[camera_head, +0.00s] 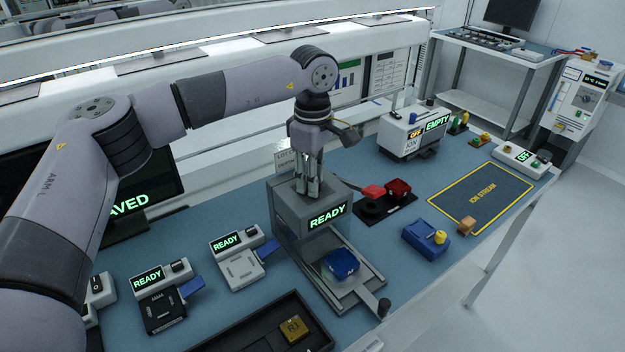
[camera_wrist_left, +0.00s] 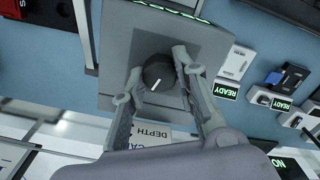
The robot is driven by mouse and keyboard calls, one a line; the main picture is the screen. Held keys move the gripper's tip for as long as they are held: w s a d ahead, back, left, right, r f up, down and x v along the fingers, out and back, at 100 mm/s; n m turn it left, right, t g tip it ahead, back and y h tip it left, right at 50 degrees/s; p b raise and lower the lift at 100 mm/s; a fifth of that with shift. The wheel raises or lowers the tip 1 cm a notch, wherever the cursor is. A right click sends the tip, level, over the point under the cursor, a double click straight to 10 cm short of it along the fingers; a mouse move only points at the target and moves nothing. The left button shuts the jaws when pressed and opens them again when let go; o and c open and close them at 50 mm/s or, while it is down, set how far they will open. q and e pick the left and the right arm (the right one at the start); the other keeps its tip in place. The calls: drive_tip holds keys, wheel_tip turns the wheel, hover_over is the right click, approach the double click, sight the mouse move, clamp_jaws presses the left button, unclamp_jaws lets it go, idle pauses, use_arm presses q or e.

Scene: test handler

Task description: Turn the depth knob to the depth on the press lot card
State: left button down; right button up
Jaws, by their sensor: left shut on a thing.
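The grey press (camera_head: 290,212) stands on the blue bench with a green READY display (camera_head: 328,215). My left gripper (camera_head: 308,188) points down onto the top of the press. In the left wrist view my left gripper (camera_wrist_left: 155,77) has its fingers on either side of the round black depth knob (camera_wrist_left: 158,66) and is shut on it. A white pointer line shows on the knob. The press lot card (camera_head: 286,160) stands behind the press, partly hidden by the gripper; in the wrist view the card (camera_wrist_left: 152,134) shows the word DEPTH upside down, its value hidden. My right gripper is out of view.
A blue part (camera_head: 342,263) sits in the press below its head. Two READY units (camera_head: 160,295) (camera_head: 240,255) stand to the left, and a dark tray (camera_head: 245,340) lies in front. A red-handled fixture (camera_head: 385,205) and a blue box (camera_head: 425,238) stand to the right.

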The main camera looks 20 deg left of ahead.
use_arm(q)
drive_tip(key=m+b, duration=0.1)
drive_tip(key=m, duration=0.4)
drive_tip(key=shift+r+m, duration=0.1)
drive_tip(key=shift+m, duration=0.3)
idle(0.4)
drive_tip(key=c, duration=1.3)
unclamp_jaws()
wheel_tip(320, 180, up, 12)
drive_tip(key=shift+f, duration=0.1)
